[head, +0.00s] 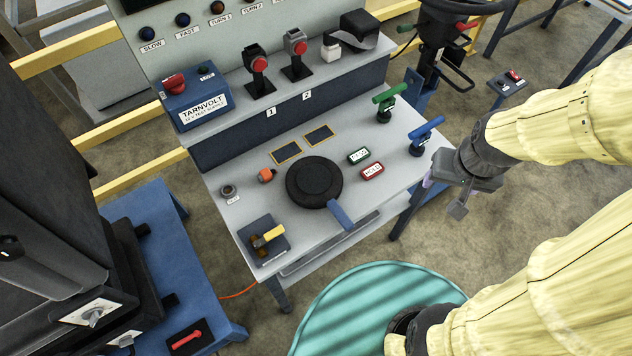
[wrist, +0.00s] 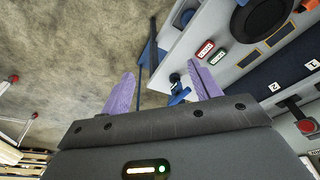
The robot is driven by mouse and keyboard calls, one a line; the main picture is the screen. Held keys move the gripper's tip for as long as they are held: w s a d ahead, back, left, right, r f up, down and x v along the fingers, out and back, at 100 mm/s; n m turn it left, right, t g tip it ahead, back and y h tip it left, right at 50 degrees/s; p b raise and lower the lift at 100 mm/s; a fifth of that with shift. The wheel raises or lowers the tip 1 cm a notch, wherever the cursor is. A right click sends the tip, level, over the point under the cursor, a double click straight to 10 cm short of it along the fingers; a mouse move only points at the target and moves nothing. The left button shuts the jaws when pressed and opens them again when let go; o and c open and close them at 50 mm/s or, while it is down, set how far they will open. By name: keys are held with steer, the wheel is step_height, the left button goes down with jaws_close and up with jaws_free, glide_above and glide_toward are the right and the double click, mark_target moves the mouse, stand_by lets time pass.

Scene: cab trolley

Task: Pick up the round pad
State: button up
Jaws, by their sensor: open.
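The round pad (head: 314,182) is a thick black disc lying flat on the grey trolley top, with a blue tab (head: 340,214) sticking out toward the front edge. In the wrist view the round pad (wrist: 262,18) is at the top right, partly cut off by the frame edge. My gripper (head: 446,194) is at the trolley's right side, well apart from the pad and near the blue-handled lever. In the wrist view my gripper (wrist: 163,85) has its two purple fingers spread wide with nothing held between them.
A blue T-handle (head: 426,135) and a green T-handle (head: 389,100) stand at the right of the trolley top. A teal round mat (head: 350,300) lies on the floor.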

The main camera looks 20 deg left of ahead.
steer(key=w+a+f+n+g, duration=0.25)
steer(key=w+a+n, duration=0.2)
steer(key=a, duration=0.55)
steer(key=n+b, duration=0.1)
steer(key=n, duration=0.4)
glide_above(332, 202)
step_height(332, 202, down, 5)
steer(key=shift+d+r, duration=0.1)
steer(key=shift+d, duration=0.1)
step_height(332, 202, down, 12)
steer(key=shift+w+f, duration=0.1)
steer(key=shift+f, duration=0.05)
steer(key=shift+f, duration=0.1)
steer(key=shift+a+f, duration=0.15)
steer(key=shift+f, duration=1.1)
steer(key=shift+a+f, duration=0.1)
steer(key=shift+f, duration=1.15)
